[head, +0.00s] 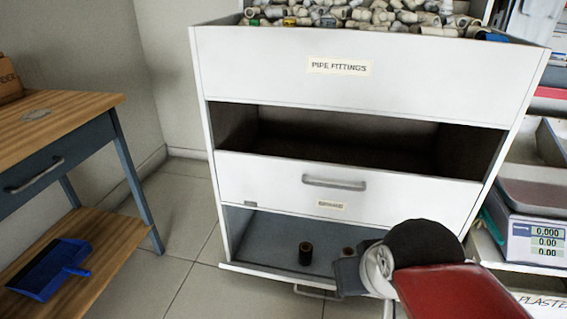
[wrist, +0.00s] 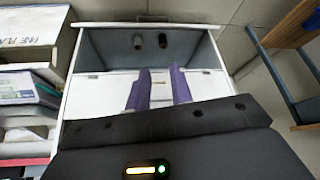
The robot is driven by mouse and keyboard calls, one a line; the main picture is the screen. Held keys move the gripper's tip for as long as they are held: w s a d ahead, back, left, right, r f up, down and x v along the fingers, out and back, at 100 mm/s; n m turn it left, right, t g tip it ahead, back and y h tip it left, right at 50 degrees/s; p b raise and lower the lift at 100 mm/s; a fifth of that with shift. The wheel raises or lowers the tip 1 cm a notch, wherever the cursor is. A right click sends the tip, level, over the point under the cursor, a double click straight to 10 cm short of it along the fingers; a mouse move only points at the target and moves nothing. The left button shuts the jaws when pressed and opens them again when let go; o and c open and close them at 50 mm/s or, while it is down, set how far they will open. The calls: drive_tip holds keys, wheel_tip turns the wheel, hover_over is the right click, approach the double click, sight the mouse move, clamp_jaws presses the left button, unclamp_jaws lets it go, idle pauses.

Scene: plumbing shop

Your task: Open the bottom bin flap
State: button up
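The white cabinet (head: 445,66) has a bottom bin (head: 270,240) whose grey inside shows below the middle flap (head: 260,180). The bottom flap (head: 262,272) is tipped outward, with its top edge away from the cabinet; its handle (head: 312,292) is partly hidden by my arm. In the wrist view, turned about upside down, the bottom flap's handle (wrist: 152,18) is at the top. My gripper (wrist: 160,68) is open and empty, with its two purple fingers apart in front of the white middle front. They are clear of the bottom handle.
A black cylinder (head: 306,253) and a brownish one (head: 348,252) stand in the bottom bin. A wooden workbench (head: 60,115) is at left, with a blue dustpan (head: 45,272) on its lower shelf. A scale (head: 535,235) stands right. Floor between is clear.

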drive_tip(key=shift+o, duration=0.8)
drive_tip(key=w+a+f+m+g+h+b, duration=0.1)
drive_tip(key=w+f+g+h+b, duration=0.2)
drive_tip(key=w+f, duration=0.7)
drive_tip(key=w+a+f+m+g+h+b, duration=0.15)
drive_tip(key=w+f+g, duration=0.25)
drive_tip(key=w+f, duration=0.6)
drive_tip(key=w+f+n+t+h+b, duration=0.2)
drive_tip(key=f+t+h, duration=0.1)
drive_tip(key=f, duration=0.9)
drive_tip(key=w+a+f+n+t+h+b, duration=0.1)
drive_tip(key=f+h, duration=0.4)
drive_tip(key=f, duration=0.8)
drive_tip(key=w+a+f+n+t+h+b, duration=0.1)
drive_tip(key=w+f+n+t+h+b, duration=0.2)
drive_tip(key=f, duration=1)
drive_tip(key=shift+w+a+n+t+h+b, duration=0.1)
drive_tip(key=shift+n+t+h+b, duration=0.2)
drive_tip(key=shift+t, duration=0.35)
drive_tip(key=shift+w+a+n+t+h+b, duration=0.15)
drive_tip(key=shift+t+h+b, duration=0.15)
drive_tip(key=shift+t, duration=0.35)
drive_tip(key=shift+d+f, duration=0.15)
drive_tip(key=shift+d, duration=0.05)
drive_tip(key=x, duration=0.7)
drive_tip(key=shift+w+d, duration=0.1)
drive_tip(key=shift+d, duration=0.1)
clamp_jaws()
